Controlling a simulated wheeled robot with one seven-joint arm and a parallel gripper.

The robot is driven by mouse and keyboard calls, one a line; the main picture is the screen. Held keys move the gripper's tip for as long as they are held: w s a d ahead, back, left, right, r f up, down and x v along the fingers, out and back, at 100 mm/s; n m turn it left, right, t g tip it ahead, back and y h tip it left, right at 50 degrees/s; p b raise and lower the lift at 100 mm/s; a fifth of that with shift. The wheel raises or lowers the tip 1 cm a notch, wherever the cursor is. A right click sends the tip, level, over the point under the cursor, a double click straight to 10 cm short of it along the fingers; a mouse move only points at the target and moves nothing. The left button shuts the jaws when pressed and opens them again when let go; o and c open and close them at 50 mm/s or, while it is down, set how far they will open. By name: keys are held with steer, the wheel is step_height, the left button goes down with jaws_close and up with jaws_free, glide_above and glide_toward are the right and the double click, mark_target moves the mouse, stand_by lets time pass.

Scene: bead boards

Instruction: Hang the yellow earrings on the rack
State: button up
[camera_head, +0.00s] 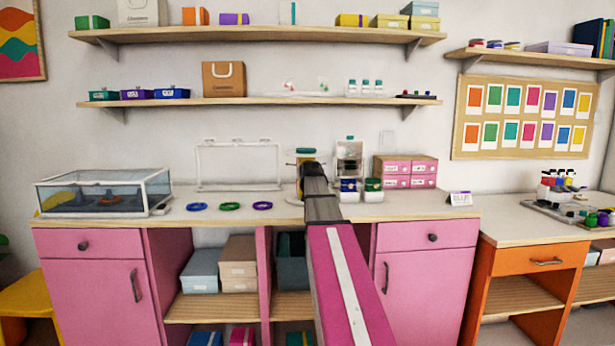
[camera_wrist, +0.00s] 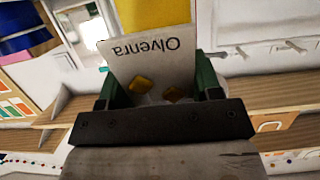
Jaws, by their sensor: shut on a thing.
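My gripper (camera_wrist: 158,84) is shut on a pale card (camera_wrist: 130,60) printed "Olvenra", which looks upside down in the wrist view. Two yellow earrings (camera_wrist: 141,85) show on the card between the dark green fingers. In the head view my gripper (camera_head: 307,158) is above the back of the counter, and my arm hides most of what it holds. A clear rack (camera_head: 238,143) with a top bar stands on the counter to the left of my gripper, apart from it.
A glass case (camera_head: 104,190) stands at the counter's left. Blue (camera_head: 196,207), green (camera_head: 230,206) and purple (camera_head: 262,206) rings lie in front of the rack. A white display stand (camera_head: 349,158) and pink drawers (camera_head: 410,170) are to the right. A shelf (camera_head: 260,102) runs above.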

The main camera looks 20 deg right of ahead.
steer(key=shift+w+d, duration=0.25)
steer(key=shift+w, duration=0.75)
steer(key=shift+f, duration=0.35)
steer(key=shift+w+d, duration=0.1)
steer(key=shift+w, duration=0.05)
stand_by(0.7)
steer(key=o, duration=1.2)
steer(key=shift+w, duration=0.1)
steer(key=shift+c, duration=0.8)
steer(key=shift+o, duration=0.7)
steer(key=shift+w, duration=0.1)
